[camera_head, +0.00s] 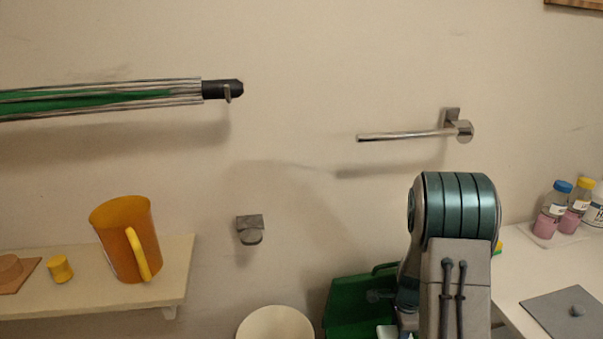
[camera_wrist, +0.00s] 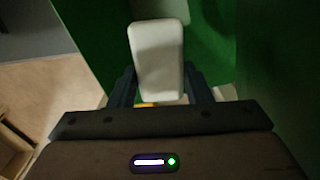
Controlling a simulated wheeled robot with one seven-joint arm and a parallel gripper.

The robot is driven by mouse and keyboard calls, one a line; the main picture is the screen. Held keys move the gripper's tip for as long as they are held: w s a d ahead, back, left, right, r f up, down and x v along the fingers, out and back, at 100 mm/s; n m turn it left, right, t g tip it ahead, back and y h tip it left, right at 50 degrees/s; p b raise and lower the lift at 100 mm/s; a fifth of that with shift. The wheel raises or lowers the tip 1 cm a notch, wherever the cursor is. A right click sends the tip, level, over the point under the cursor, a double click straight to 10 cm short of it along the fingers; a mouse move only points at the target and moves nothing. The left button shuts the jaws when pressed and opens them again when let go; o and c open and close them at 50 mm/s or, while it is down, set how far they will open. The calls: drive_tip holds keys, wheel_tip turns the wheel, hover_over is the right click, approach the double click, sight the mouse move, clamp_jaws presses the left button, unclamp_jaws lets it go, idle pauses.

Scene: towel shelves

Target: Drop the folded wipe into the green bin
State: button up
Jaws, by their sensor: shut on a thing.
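The folded wipe (camera_wrist: 157,50) is a white, rounded rectangular pad in the wrist view. My gripper (camera_wrist: 158,74) is shut on it, with one dark finger on each side. The green bin (camera_wrist: 85,40) shows as green walls around and behind the wipe in the wrist view, so the wipe is over or inside it; its exact height is unclear. In the head view the green bin (camera_head: 345,305) stands low, left of my arm and partly hidden by it. The gripper's fingers are hidden there.
A white round container (camera_head: 275,325) stands left of the bin. A shelf (camera_head: 90,300) at left holds an orange pitcher (camera_head: 127,240). A white counter (camera_head: 515,275) with bottles (camera_head: 555,212) is at right. A metal towel bar (camera_head: 405,135) juts out above.

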drive_tip(key=shift+w+d+f+m, duration=0.1)
drive_tip(key=shift+d+f+m, duration=0.1)
drive_tip(key=shift+f, duration=0.15)
drive_tip(key=shift+w+d+f+m, duration=0.1)
drive_tip(key=shift+f+m, duration=0.1)
drive_tip(key=shift+f, duration=0.15)
wheel_tip(320, 180, down, 6)
drive_tip(key=b, duration=0.4)
drive_tip(key=shift+r+b, duration=0.2)
drive_tip(key=shift+b, duration=0.15)
drive_tip(key=o, duration=1.1)
